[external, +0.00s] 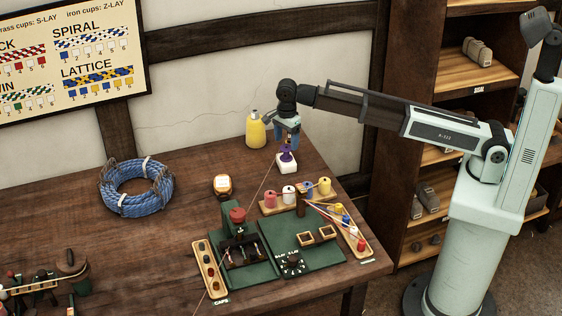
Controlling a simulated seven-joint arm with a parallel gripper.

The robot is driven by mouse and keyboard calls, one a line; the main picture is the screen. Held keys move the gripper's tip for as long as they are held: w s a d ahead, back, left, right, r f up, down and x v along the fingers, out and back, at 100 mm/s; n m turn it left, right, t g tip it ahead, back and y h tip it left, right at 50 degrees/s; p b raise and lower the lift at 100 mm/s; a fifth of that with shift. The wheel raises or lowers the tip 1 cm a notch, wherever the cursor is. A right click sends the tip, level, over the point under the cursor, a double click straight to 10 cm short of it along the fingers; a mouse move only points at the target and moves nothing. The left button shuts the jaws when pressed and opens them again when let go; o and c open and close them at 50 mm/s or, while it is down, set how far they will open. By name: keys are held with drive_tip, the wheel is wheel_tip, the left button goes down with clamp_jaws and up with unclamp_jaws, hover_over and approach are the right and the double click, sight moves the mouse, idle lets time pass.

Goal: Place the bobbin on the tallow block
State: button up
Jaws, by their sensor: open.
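A white block (287,164), which looks like the tallow block, sits on the wooden table near its back edge. A small purple bobbin (286,150) is directly above it and appears to rest upright on its top; the exact contact is too small to tell. My gripper (287,144) points straight down over the purple bobbin. Its jaws are open, with the fingertips around or just above the bobbin's top.
A yellow bottle (256,131) stands close left of my gripper. A rack of coloured bobbins (290,207) and a green rope-making board (325,256) lie in front. Bare table lies between.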

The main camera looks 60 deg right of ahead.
sight(287, 147)
wheel_tip(287, 147, up, 8)
idle(0.4)
drive_tip(key=shift+f, duration=0.1)
